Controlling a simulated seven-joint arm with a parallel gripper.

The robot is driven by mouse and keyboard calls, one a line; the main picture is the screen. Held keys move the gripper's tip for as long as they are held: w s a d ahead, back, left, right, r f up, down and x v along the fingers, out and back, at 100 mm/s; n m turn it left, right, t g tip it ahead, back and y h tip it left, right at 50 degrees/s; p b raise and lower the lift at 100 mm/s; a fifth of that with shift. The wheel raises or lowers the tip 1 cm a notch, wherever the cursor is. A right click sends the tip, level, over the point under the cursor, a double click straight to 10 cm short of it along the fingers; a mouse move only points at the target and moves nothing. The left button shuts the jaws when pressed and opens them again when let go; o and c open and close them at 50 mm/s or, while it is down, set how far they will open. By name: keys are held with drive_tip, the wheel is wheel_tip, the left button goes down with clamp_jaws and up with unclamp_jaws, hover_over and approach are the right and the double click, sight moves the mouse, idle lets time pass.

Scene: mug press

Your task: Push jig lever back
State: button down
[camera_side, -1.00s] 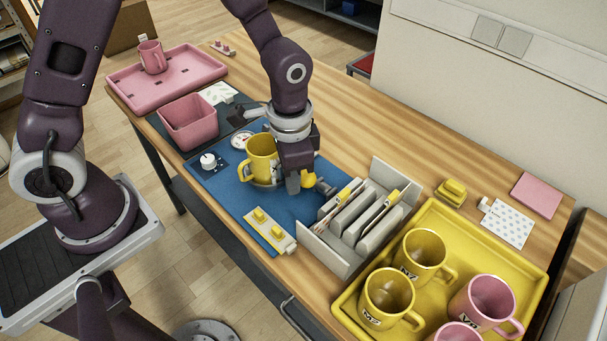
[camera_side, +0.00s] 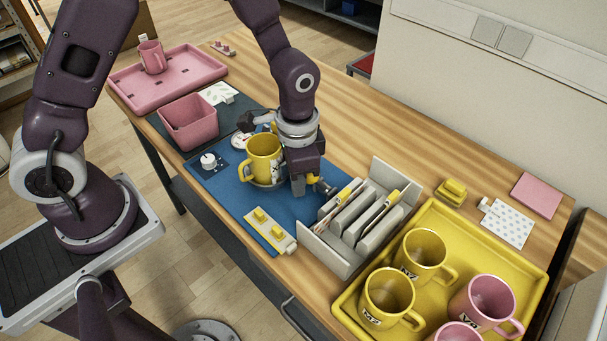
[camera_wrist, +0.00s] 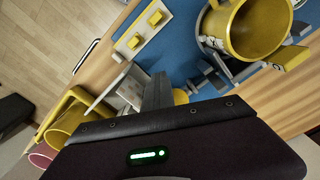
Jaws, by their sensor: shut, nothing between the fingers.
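A yellow mug (camera_side: 262,152) stands upright in the jig on the blue mat, its handle toward the left; it also shows in the wrist view (camera_wrist: 245,28). What looks like the jig lever's yellow knob (camera_side: 312,178) is just right of my gripper (camera_side: 299,188), with a grey metal part beside it. In the wrist view a yellow piece (camera_wrist: 180,97) shows just behind my finger. My gripper is shut and empty, pointing down low over the mat, right of the mug. Whether it touches the lever cannot be told; the gripper partly hides it.
A grey slotted rack (camera_side: 358,218) with flat items stands close on the right. A yellow tray (camera_side: 445,305) holds several mugs. A yellow-and-white block (camera_side: 268,230) lies in front, a white knob (camera_side: 208,161) left. A pink bin (camera_side: 188,121) and pink tray (camera_side: 115,90) are farther left.

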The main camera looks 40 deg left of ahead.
drive_tip(key=shift+w+a, duration=0.2)
drive_tip(key=shift+w, duration=1.6)
drive_tip(key=shift+w+d+f, duration=0.1)
drive_tip(key=shift+w+f, duration=0.05)
drive_tip(key=shift+w, duration=0.3)
drive_tip(key=w, duration=0.5)
drive_tip(key=shift+d, duration=0.1)
drive_tip(key=shift+s, duration=0.1)
wheel_tip(320, 180, up, 7)
drive_tip(key=s, duration=0.1)
drive_tip(key=shift+s, duration=0.1)
